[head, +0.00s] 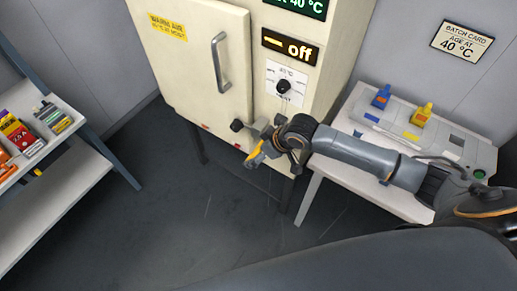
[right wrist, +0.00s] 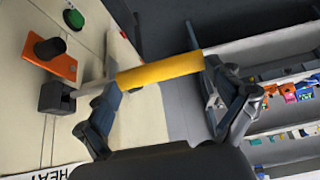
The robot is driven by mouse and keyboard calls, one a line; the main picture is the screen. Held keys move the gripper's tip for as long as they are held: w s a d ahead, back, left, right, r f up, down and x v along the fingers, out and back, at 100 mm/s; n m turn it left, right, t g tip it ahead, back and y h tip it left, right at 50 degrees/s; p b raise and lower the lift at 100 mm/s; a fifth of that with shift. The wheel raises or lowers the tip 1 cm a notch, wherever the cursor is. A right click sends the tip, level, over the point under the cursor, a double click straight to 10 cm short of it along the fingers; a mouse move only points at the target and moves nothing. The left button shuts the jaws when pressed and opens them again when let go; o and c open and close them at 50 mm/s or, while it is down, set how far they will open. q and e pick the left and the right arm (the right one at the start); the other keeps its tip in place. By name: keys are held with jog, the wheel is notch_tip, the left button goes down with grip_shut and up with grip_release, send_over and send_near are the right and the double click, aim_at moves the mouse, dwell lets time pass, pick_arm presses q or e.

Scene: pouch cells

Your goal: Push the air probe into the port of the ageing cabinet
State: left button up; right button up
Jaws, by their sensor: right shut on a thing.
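The air probe (right wrist: 160,69) has a yellow handle and a pale thin shaft. It also shows, small, in the head view (head: 254,157). My right gripper (head: 272,147) is shut on the yellow handle, low in front of the ageing cabinet (head: 185,75); its fingers also show in the right wrist view (right wrist: 172,98). The shaft points left to a dark block (right wrist: 57,97) by the cabinet front. I cannot tell whether its tip is inside an opening. An orange plate with a dark round fitting (right wrist: 48,47) is above the block. My left gripper is not in view.
The cabinet door has a grey handle (head: 219,62); an "off" display (head: 290,46) and a dial (head: 283,87) are beside it. A shelf (head: 60,200) stands left. Open floor lies between.

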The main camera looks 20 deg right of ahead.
jog(key=shift+p, duration=0.4)
dwell(0.5)
jog(key=shift+w+d, duration=0.55)
jog(key=shift+d, duration=0.1)
dwell(0.4)
jog(key=shift+w+d, duration=0.2)
jog(key=shift+d, duration=0.05)
jog(key=shift+w+d+b, duration=0.4)
jog(key=shift+w+d, duration=0.1)
jog(key=shift+d, duration=0.15)
jog(key=shift+w+d+b, duration=0.3)
jog(key=shift+w+d, duration=0.25)
jog(key=shift+d, duration=0.2)
jog(key=shift+w+d+b, duration=0.25)
jog(key=shift+w+d, duration=0.25)
jog(key=shift+d, duration=0.2)
jog(key=o, duration=0.8)
jog(key=shift+r, duration=0.1)
jog(key=shift+w, duration=0.1)
jog(key=v, duration=1.2)
